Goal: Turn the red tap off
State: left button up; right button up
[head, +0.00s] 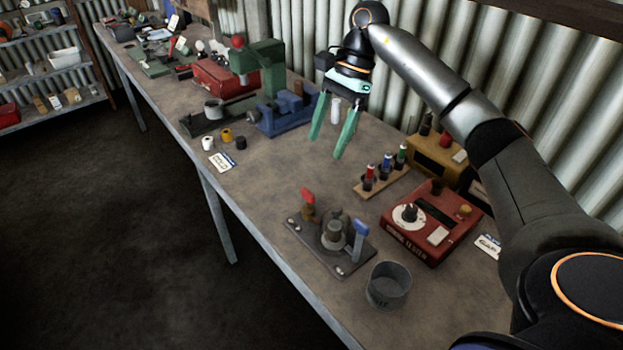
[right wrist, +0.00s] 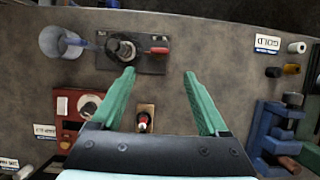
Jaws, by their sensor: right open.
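The red tap (head: 308,196) stands at the far left corner of a dark base plate (head: 310,238) on the workbench. A grey round fitting (head: 334,231) is in the plate's middle, and a blue tap (head: 359,236) is at its right. In the right wrist view the red tap handle (right wrist: 158,50) shows on the right part of the plate, beyond the fingertips. My right gripper (head: 326,147) is open and empty, above the bench and behind the plate, apart from the red tap. Its green fingers also show in the right wrist view (right wrist: 159,72). My left gripper is not in view.
A metal bucket (head: 388,286) stands near the plate's front right. A red tester box (head: 430,222) and a wooden rack (head: 383,181) with coloured pieces stand to the right. A blue vise (head: 285,115) and a green press (head: 263,65) stand farther back. Bare bench lies between vise and plate.

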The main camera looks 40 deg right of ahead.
aim_at(309, 192)
jog(key=p+x, duration=0.1)
jog(key=x, duration=1)
jog(key=shift+a+f+p, duration=0.25)
jog(key=shift+f+p, duration=0.05)
jog(key=shift+p, duration=0.05)
grip_shut()
